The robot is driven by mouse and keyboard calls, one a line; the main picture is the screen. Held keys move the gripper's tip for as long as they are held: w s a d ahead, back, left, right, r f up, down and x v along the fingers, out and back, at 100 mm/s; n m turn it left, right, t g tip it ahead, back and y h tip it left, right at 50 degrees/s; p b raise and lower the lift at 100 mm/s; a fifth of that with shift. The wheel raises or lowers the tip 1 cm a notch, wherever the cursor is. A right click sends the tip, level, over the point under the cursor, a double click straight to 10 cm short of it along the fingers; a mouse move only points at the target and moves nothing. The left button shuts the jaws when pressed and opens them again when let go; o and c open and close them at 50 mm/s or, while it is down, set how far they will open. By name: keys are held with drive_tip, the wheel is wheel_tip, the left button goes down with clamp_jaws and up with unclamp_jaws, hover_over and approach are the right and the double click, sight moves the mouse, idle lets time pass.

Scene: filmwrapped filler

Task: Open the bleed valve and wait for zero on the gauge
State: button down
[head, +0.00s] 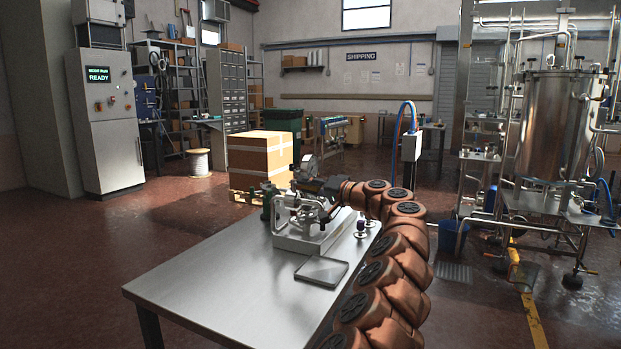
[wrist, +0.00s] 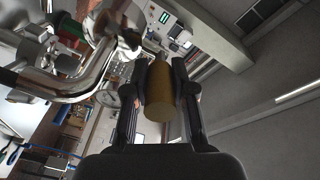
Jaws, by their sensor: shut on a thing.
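A metal bench unit with pipework (head: 300,232) stands on the steel table (head: 215,290). A round gauge-like dial (head: 310,166) sits at its top, edge-on enough that I cannot read it. My gripper (head: 318,190) reaches the unit from the right in the head view. In the wrist view my gripper (wrist: 160,78) has its two dark fingers on either side of a brass-coloured cylinder (wrist: 160,95) and is shut on it. I cannot tell from these views whether this cylinder is the bleed valve's knob. Bright curved pipes (wrist: 75,82) run close to the left finger.
A flat grey tray (head: 321,271) lies on the table in front of the unit. A small dark-topped item (head: 361,229) stands to its right. The table's front left is bare. A taped carton (head: 260,155) and a steel tank (head: 555,125) stand beyond.

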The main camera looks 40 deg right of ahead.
drive_tip(key=shift+w+d+n+g+y+p, duration=0.1)
drive_tip(key=shift+d+n+g+y+p, duration=0.25)
drive_tip(key=shift+p, duration=0.6)
drive_tip(key=shift+n+t+y+p, duration=0.1)
drive_tip(key=shift+n+y+p, duration=0.15)
drive_tip(key=shift+y+p, duration=0.5)
drive_tip(key=shift+w+d+f+n+g+y+p, duration=0.15)
drive_tip(key=shift+n+g+y+p, duration=0.4)
drive_tip(key=shift+p, duration=1.05)
drive_tip(key=c, duration=0.9)
unclamp_jaws()
drive_tip(key=shift+c, duration=0.2)
drive_tip(key=v, duration=1.2)
drive_tip(key=shift+f, duration=0.1)
